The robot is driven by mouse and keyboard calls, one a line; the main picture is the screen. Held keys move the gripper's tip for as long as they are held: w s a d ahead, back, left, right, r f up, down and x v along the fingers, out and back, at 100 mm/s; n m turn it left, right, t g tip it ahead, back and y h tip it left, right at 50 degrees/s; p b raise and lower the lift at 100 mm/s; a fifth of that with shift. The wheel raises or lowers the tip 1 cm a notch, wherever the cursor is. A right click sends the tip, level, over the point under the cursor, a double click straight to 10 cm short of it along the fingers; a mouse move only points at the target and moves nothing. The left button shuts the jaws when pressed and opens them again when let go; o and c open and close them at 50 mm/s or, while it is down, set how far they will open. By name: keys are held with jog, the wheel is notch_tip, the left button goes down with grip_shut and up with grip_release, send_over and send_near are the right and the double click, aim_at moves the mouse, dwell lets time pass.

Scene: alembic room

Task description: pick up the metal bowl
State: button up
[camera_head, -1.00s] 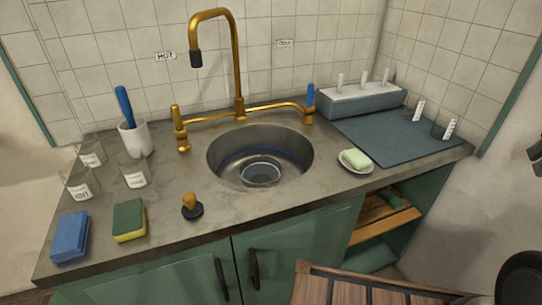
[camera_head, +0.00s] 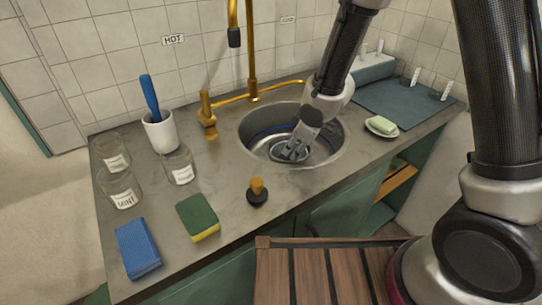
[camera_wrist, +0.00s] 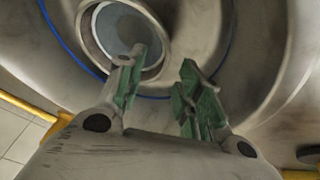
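The metal bowl (camera_head: 275,151) sits low in the round steel sink (camera_head: 254,125), partly hidden by my gripper. It also shows at the top of the wrist view (camera_wrist: 113,28) as a round rim with a bluish-grey inside. My gripper (camera_head: 291,156) reaches down into the sink, over the bowl in the head view. In the wrist view my gripper (camera_wrist: 160,70) is open, its two green-padded fingers apart with nothing between them. The left fingertip overlaps the bowl's near rim; the right one is to the right of the bowl. I cannot tell whether the left finger touches it.
A brass faucet (camera_head: 250,60) stands behind the sink. A soap dish (camera_head: 381,128) is right.

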aim_at(282, 161)
jog(key=x, duration=0.6)
jog(key=a+x, duration=0.1)
jog(key=x, duration=0.2)
jog(key=shift+s+a+r, duration=0.1)
jog(key=shift+s+r, duration=0.05)
jog(key=shift+s, duration=0.1)
grip_shut()
